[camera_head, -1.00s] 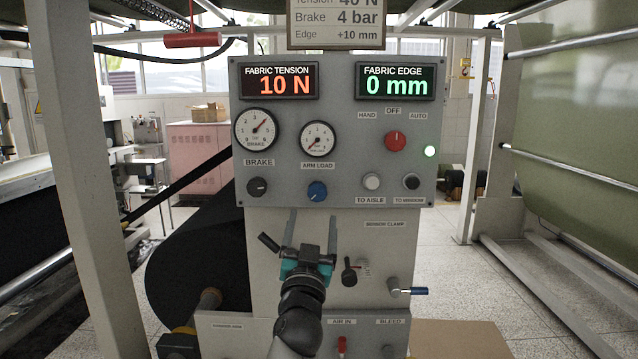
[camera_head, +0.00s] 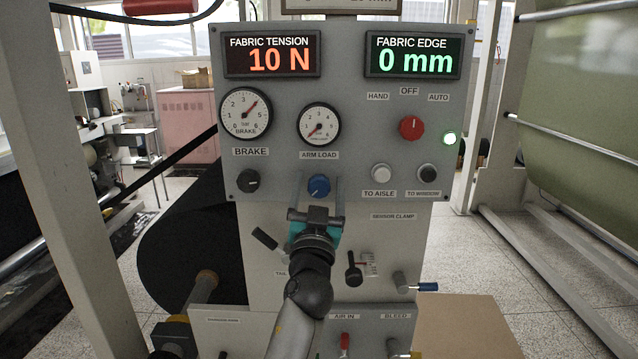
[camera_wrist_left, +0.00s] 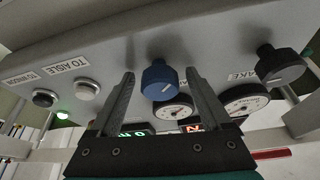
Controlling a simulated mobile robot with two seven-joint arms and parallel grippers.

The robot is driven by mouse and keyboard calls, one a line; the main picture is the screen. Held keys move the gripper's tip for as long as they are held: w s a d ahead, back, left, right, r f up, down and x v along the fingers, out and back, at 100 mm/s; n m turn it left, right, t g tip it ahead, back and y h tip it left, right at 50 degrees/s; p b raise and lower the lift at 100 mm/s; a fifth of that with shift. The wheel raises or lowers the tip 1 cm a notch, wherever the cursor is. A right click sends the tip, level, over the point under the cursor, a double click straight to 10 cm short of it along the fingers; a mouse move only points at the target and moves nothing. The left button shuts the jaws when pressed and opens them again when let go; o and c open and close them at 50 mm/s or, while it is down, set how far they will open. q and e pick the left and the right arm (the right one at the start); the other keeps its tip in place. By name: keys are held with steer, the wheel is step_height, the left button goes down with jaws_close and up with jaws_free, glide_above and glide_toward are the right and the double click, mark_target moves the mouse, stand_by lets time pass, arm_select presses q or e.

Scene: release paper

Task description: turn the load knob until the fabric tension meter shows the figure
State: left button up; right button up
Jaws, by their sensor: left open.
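The blue load knob (camera_head: 318,186) sits under the ARM LOAD dial (camera_head: 319,125) on the grey panel. The fabric tension meter (camera_head: 271,55) reads 10 N in orange. My left gripper (camera_head: 320,197) is open, pointing at the panel just at the knob. In the left wrist view the blue knob (camera_wrist_left: 160,80) shows between the two spread fingers of my left gripper (camera_wrist_left: 160,74), with a gap on each side. The ARM LOAD dial's needle points to the lower left. My right gripper is not in view.
The black brake knob (camera_head: 248,181) is left of the load knob; the white TO AISLE button (camera_head: 381,173) is to the right. A red selector knob (camera_head: 411,128) and a fabric edge meter (camera_head: 413,55) reading 0 mm are higher. A black lever (camera_head: 353,272) is below.

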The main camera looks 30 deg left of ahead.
arm_select(q)
jaws_close()
stand_by(0.6)
steer(key=shift+r+m+t+h+p, duration=0.15)
steer(key=shift+m+t+h+p, duration=0.15)
steer(key=shift+m+h+p, duration=0.5)
steer(key=m+h+p, duration=0.1)
steer(key=m+p, duration=0.3)
steer(key=m+h+p, duration=0.2)
steer(key=m+p, duration=0.1)
steer(key=m, duration=0.1)
steer(key=m+h+p, duration=0.2)
steer(key=m+p, duration=0.2)
steer(key=shift+r+p, duration=0.15)
steer(key=shift+p, duration=0.2)
steer(key=shift+m+g+h+p, duration=0.3)
steer(key=shift+m+g+p, duration=0.3)
steer(key=shift+m+p, duration=0.65)
